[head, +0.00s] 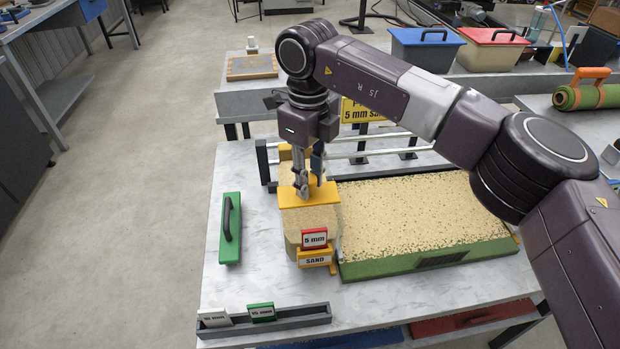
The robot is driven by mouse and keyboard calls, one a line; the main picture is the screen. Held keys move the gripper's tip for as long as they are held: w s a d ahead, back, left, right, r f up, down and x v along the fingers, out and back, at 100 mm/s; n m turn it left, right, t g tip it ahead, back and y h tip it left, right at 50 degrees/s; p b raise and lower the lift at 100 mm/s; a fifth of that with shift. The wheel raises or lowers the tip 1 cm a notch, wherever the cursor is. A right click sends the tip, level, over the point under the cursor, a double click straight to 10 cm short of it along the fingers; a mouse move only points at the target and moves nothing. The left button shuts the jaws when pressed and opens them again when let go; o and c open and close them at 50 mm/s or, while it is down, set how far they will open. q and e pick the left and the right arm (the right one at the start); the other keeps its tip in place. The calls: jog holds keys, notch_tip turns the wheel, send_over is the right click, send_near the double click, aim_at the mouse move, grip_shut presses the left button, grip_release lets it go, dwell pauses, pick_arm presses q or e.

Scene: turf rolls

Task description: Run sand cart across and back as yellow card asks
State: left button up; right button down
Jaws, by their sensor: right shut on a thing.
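The sand cart (317,222) stands at the left end of the turf bed, with a yellow top piece, a red-framed "5 mm" tag (314,238) and a yellow "SAND" label (315,260) on its front. My right gripper (303,190) points down from above and is shut on the cart's upright part, mostly hidden by the fingers. The turf tray (435,256) has a green front edge, and sandy speckles cover its top. The yellow card (362,112) behind my arm is partly covered; "5 mm sand" can be read. My left gripper is not in view.
Metal rails (365,147) run behind the bed. A grey card rack (265,320) sits at the front left. Blue (425,52) and red-lidded (490,50) bins and a turf roll (587,96) are behind.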

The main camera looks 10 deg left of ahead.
jog(key=shift+a+r, duration=0.1)
jog(key=shift+a, duration=0.1)
jog(key=c, duration=1.6)
grip_release()
jog(key=shift+s+a, duration=0.1)
jog(key=shift+a, duration=0.05)
jog(key=shift+r, duration=0.15)
notch_tip(320, 180, up, 12)
jog(key=shift+f, duration=0.2)
